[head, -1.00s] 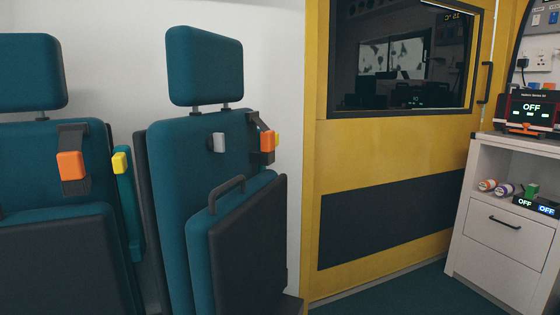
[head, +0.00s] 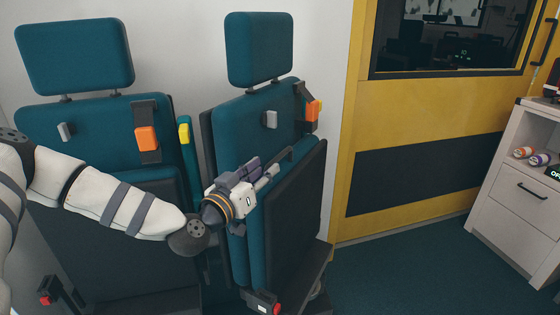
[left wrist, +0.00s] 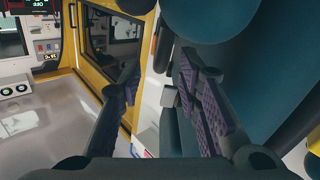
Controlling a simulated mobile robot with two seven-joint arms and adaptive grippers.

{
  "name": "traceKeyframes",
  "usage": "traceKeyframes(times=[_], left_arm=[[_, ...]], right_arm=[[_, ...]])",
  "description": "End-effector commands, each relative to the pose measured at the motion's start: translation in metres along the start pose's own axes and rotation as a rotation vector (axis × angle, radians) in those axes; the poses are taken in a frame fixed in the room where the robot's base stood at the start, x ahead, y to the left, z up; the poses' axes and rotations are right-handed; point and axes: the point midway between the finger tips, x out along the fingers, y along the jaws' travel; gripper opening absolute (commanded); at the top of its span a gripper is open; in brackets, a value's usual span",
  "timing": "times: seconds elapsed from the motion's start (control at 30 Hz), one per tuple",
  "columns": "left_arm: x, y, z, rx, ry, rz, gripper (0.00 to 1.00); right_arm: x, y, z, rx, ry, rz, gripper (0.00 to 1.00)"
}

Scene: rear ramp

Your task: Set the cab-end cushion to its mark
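The cab-end seat's fold-up cushion (head: 297,215), teal with a dark face, stands folded up against its backrest (head: 258,110), beside the yellow partition. My left gripper (head: 268,172) is at the cushion's upper left edge, by the dark grab handle (head: 283,156), which it partly covers. In the left wrist view its two purple-padded fingers (left wrist: 160,95) are apart, with nothing clearly held between them. I cannot tell whether it touches the handle. No mark for the cushion can be made out. My right gripper is not in view.
A second teal seat (head: 90,125) stands to the left, behind my left arm. An orange buckle (head: 313,111) hangs by the cab-end backrest. The yellow partition (head: 420,110) and white cabinet (head: 510,190) are to the right. The floor (head: 400,270) between is clear.

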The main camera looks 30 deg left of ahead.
Motion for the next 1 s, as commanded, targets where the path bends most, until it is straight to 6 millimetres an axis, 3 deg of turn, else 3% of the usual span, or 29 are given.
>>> traceKeyframes(times=[0.13, 0.33, 0.6, 0.77, 1.0], left_arm=[[0.035, -0.001, 0.006, 0.001, -0.006, -0.001, 0.31], [0.060, 0.000, 0.003, -0.001, -0.004, -0.001, 0.31], [0.063, 0.000, 0.000, -0.003, -0.002, 0.000, 0.31], [0.063, 0.000, 0.001, -0.002, -0.002, 0.000, 0.00], [0.063, 0.000, 0.001, -0.002, -0.002, 0.000, 0.00]], right_arm=[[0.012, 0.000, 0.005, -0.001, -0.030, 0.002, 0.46], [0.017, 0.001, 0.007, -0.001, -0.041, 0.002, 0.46], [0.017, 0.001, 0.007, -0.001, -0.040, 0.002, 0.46], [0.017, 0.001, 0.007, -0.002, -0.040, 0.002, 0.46], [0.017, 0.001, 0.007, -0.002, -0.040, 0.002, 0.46]])
